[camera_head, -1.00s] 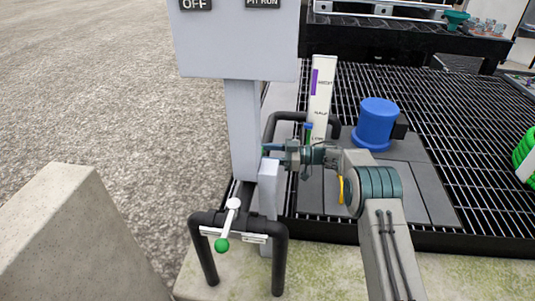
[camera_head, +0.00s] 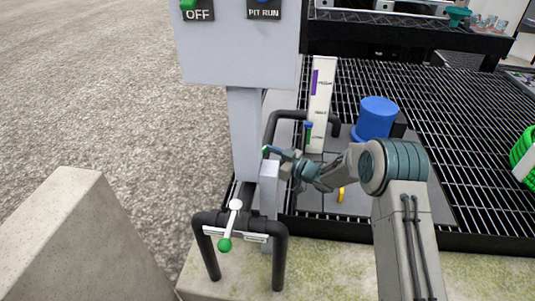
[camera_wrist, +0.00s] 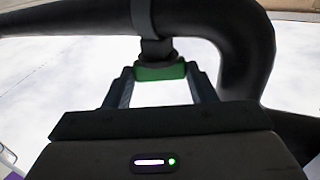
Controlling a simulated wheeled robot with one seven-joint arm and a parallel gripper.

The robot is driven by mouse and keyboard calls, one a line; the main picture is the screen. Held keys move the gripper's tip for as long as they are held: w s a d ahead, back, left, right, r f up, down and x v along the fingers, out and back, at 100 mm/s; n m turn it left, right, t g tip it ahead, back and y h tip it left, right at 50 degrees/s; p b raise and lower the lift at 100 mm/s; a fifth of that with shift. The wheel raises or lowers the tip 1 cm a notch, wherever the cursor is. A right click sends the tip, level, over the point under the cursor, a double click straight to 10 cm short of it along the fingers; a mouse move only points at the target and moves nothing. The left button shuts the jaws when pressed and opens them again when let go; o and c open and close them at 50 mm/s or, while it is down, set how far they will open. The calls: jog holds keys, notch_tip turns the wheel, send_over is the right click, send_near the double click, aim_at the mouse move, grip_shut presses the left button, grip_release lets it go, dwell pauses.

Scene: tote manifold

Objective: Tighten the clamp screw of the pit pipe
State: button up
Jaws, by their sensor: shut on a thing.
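My gripper (camera_head: 273,152) is beside the grey post, at the left side of a black bent pipe (camera_head: 270,128). In the wrist view my gripper (camera_wrist: 160,82) is shut on a green screw head (camera_wrist: 160,72), with one finger on each side of it. The screw head sits under a dark clamp (camera_wrist: 155,47) around the black pipe (camera_wrist: 190,18). In the head view only a bit of green shows at my fingertips, and the clamp is too small to make out.
A front black pipe (camera_head: 280,265) carries a white lever with a green knob (camera_head: 225,245). A control box (camera_head: 240,50) stands on a post (camera_head: 244,130). A marked white board (camera_head: 320,105) and blue motor (camera_head: 376,118) are behind my arm. A concrete block (camera_head: 70,235) is at left.

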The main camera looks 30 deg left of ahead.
jog(key=shift+s+m+t, duration=0.1)
jog(key=shift+m+t, duration=0.3)
jog(key=shift+t, duration=0.3)
jog(key=o, duration=1)
jog(key=shift+a+n+g, duration=0.1)
jog(key=shift+n+g, duration=0.2)
jog(key=shift+g, duration=0.2)
